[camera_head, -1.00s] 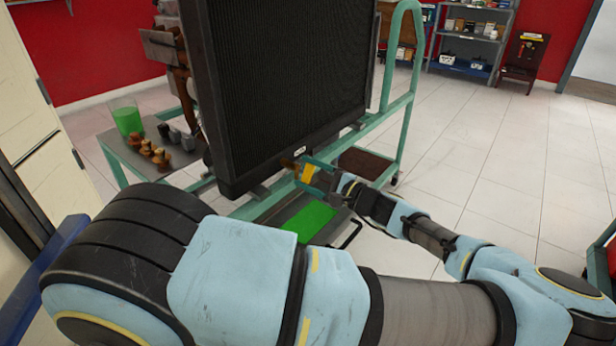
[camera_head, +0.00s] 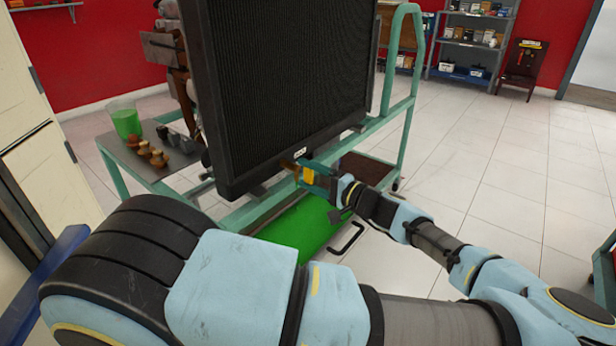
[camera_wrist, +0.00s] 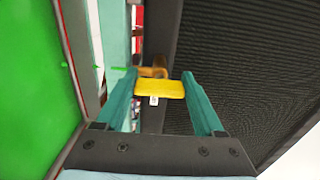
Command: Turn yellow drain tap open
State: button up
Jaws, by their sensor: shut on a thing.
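The yellow drain tap handle (camera_head: 308,175) sits under the lower edge of the black radiator (camera_head: 285,90), on a brown-orange fitting. In the wrist view, the yellow handle (camera_wrist: 158,89) lies crosswise between the two teal fingers of my gripper (camera_wrist: 160,80). The brown-orange fitting (camera_wrist: 153,72) shows just beyond it. My gripper (camera_head: 317,176) is shut on the handle, one finger at each end. A thin green streak (camera_wrist: 120,68) shows beside the fitting. A bright green surface (camera_head: 305,228) lies low under the radiator.
The radiator stands on a pale green frame (camera_head: 398,110). A shelf at left holds a beaker of green liquid (camera_head: 126,122) and several brown fittings (camera_head: 150,153). A black bent handle (camera_head: 347,238) is near the floor. The tiled floor (camera_head: 480,150) at right is clear.

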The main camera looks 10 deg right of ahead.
dwell(0.3)
jog(key=o, duration=1.4)
jog(key=v, duration=1.1)
jog(key=shift+w+b, duration=0.1)
jog(key=shift+b, duration=0.2)
